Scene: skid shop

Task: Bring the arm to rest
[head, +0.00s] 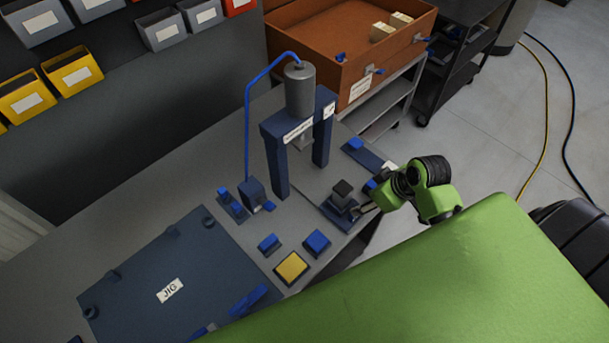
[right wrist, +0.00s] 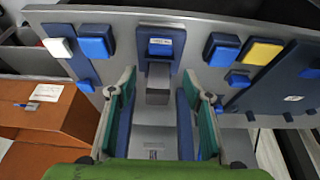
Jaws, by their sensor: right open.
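My right arm (head: 432,190) is green and reaches over the right front edge of the bench. Its right gripper (head: 362,208) is beside a small dark block on a blue base (head: 342,191). In the right wrist view the right gripper's two fingers (right wrist: 156,88) are spread wide apart. A grey block (right wrist: 158,84) shows between and beyond them, below a blue-topped part. I cannot tell whether the fingers touch anything. Nothing is visibly held. My left gripper is not in view.
A blue press (head: 290,131) with a grey cylinder stands behind the dark block. A yellow pad (head: 291,268), blue pads and a jig plate (head: 169,290) lie on the bench. An orange crate (head: 345,60) is at the back. Cables cross the floor at right.

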